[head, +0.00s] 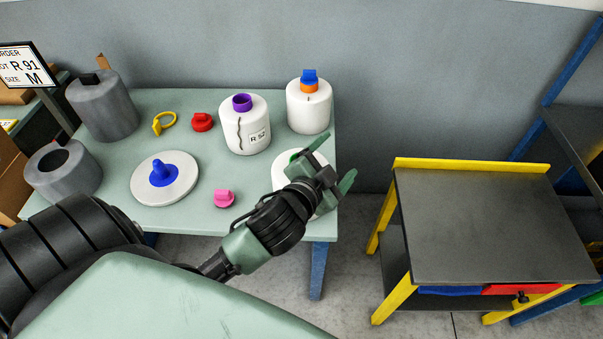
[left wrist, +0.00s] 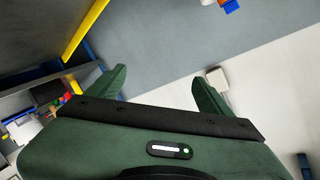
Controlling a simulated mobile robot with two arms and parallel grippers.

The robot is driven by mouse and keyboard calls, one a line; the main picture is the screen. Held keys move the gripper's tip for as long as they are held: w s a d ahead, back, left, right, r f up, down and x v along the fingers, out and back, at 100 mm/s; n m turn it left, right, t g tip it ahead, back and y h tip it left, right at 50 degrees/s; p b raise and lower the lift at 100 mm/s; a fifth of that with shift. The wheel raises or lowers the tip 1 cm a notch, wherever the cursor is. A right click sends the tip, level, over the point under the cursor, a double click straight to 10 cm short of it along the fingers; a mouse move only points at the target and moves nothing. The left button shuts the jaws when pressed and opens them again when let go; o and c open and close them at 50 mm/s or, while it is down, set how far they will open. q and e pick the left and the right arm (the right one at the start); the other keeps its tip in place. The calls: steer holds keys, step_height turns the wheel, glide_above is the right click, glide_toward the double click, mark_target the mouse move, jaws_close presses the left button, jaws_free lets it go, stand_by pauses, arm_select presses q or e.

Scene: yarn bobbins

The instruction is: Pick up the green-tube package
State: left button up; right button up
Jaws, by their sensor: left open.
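I cannot make out a green tube on any package. A white package (head: 283,180) stands at the table's right edge, mostly hidden behind my left gripper, so its tube does not show. My left gripper (head: 334,160) is open and empty, in front of and over that package in the head view. In the left wrist view its two green fingers (left wrist: 160,86) are spread with nothing between them. Another white package (head: 245,130) has a purple tube, and a third (head: 308,108) has an orange and blue top. My right gripper is not in view.
The pale green table (head: 115,215) also holds grey cylinders (head: 102,108), a white disc with a blue knob (head: 165,180), and red (head: 202,122), yellow (head: 163,122) and pink (head: 224,198) pieces. A dark-topped cart (head: 490,220) with yellow edges stands at right, its top clear.

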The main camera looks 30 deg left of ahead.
arm_select(q)
steer(key=w+d+r+m+t+h, duration=0.2)
steer(key=d+r+m+t+h, duration=0.15)
steer(key=r, duration=0.25)
steer(key=w+d+r+m+t+h, duration=0.2)
steer(key=w+d+r+m+h, duration=0.1)
steer(key=r+m, duration=0.25)
steer(key=s+d+r+m+g+h, duration=0.2)
steer(key=d+r+m+g+h, duration=0.25)
steer(key=d+m+h, duration=0.7)
steer(key=m+g+y, duration=1.5)
steer(key=m+y, duration=0.1)
glide_above(280, 180)
steer(key=w+d, duration=0.2)
steer(key=w, duration=0.3)
step_height(280, 180, down, 18)
step_height(280, 180, down, 8)
steer(key=w+p, duration=0.1)
steer(key=p, duration=0.3)
steer(key=shift+r, duration=0.25)
jaws_close()
steer(key=shift+w+r, duration=0.15)
steer(key=shift+w, duration=0.05)
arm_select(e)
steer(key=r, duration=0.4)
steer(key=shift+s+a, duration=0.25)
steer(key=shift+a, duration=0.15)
